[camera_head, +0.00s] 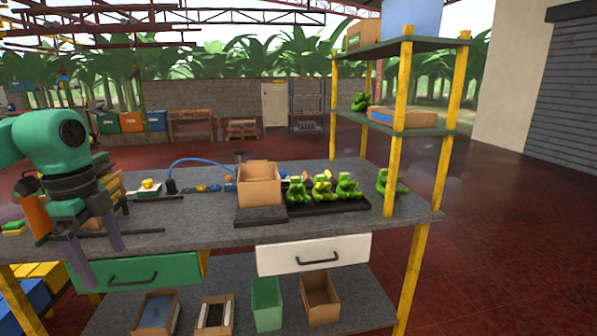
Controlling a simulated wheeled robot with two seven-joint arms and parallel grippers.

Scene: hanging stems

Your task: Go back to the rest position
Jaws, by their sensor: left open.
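My left gripper (97,262) hangs at the left of the head view, in front of the workbench (215,228). Its two grey fingers point down and stand apart, with nothing between them. The fingers overlap the view of the bench's front edge and the green drawer (150,272); I cannot tell how far they are from it. My right gripper is not in view.
An open cardboard box (259,186) stands mid-bench. Beside it, several green banana bunches sit on a black tray (325,207). A yellow-posted shelf (400,130) rises at the bench's right end. Open bins, including a green one (267,303), stand on the lower shelf.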

